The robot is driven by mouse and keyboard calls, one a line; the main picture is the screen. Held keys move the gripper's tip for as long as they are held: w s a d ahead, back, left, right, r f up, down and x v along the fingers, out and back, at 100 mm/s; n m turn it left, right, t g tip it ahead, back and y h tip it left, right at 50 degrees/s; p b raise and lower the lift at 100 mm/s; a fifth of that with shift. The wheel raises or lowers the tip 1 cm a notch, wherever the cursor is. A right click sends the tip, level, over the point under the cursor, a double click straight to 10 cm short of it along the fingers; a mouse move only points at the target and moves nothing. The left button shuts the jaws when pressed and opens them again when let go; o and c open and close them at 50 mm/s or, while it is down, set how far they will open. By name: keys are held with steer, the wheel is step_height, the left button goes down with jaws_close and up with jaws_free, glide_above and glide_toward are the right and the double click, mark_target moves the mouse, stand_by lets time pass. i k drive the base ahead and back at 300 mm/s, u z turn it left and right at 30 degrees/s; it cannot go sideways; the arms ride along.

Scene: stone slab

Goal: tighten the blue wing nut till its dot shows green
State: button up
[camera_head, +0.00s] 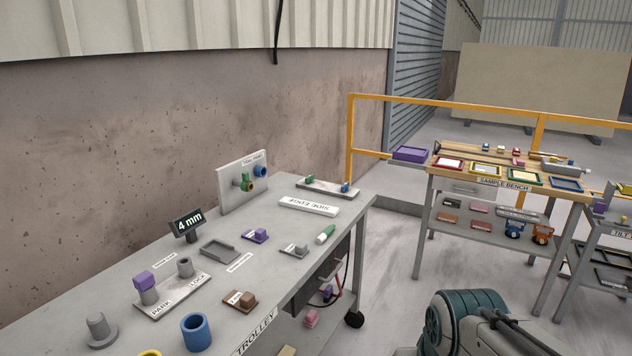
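A small blue piece (346,187) stands at the right end of a flat grey plate (328,188) at the far right corner of the trolley top. It may be the blue wing nut, but it is too small to make out wings or any dot. A green piece (309,180) stands at the plate's other end. Another blue part (261,172), round and knob-like, is on the upright pale panel (231,194) to the left. My gripper is not in view; only a teal and grey part of my arm shows at the bottom right.
The trolley (340,210) also carries a "4 mm" sign (187,221), a blue cup (196,332), a grey tray (220,250) and small blocks. A wall stands behind it. A sample bench (478,184) and yellow rail (450,105) are to the right, with open floor between.

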mark_target(345, 188)
steer(key=z, duration=0.3)
steer(key=i, duration=1.55)
steer(key=z, duration=0.3)
steer(key=i, duration=1.4)
steer(key=u, duration=0.2)
